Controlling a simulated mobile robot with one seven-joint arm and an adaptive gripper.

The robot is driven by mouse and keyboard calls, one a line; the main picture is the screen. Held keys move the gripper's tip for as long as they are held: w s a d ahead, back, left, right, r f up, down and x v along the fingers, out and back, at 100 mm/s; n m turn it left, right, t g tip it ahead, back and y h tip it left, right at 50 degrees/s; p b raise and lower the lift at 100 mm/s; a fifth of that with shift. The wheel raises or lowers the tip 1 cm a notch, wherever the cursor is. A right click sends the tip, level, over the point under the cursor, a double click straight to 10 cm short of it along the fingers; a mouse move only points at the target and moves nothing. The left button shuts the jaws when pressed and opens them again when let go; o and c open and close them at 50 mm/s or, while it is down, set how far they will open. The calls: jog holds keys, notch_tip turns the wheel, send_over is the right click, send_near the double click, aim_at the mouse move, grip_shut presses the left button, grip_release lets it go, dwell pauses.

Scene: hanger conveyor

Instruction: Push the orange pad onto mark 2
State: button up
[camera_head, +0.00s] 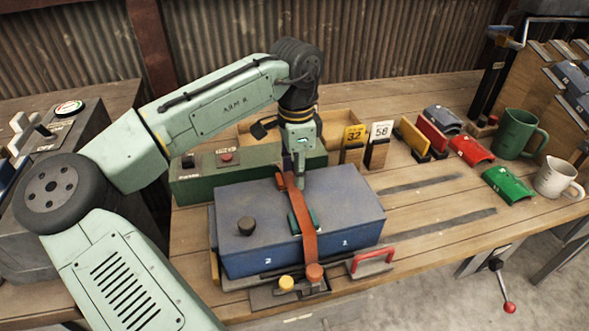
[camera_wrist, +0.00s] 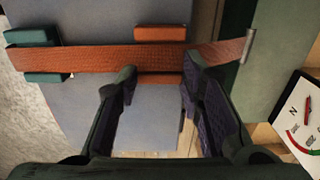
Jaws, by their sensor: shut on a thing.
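The orange pad (camera_wrist: 160,79) lies under a brown-orange strap (camera_wrist: 95,59) on a blue box (camera_head: 350,205). Its two ends show on either side of the strap in the wrist view. It also shows in the head view (camera_head: 280,181), at the box's far edge. My gripper (camera_wrist: 161,72) has its fingers on both sides of the pad's near end, shut on it. In the head view my gripper (camera_head: 300,182) points down at the far edge. Digit 2 (camera_head: 268,261) is on the box's front face at left, digit 1 (camera_head: 345,243) at right. No other mark 2 shows clearly.
A teal pad (camera_wrist: 45,38) lies under the strap nearer the box's front. A green box (camera_head: 190,188) is behind.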

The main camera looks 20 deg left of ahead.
jog(key=o, duration=1.2)
notch_tip(320, 180, up, 12)
jog(key=shift+s+f, duration=0.1)
dwell(0.4)
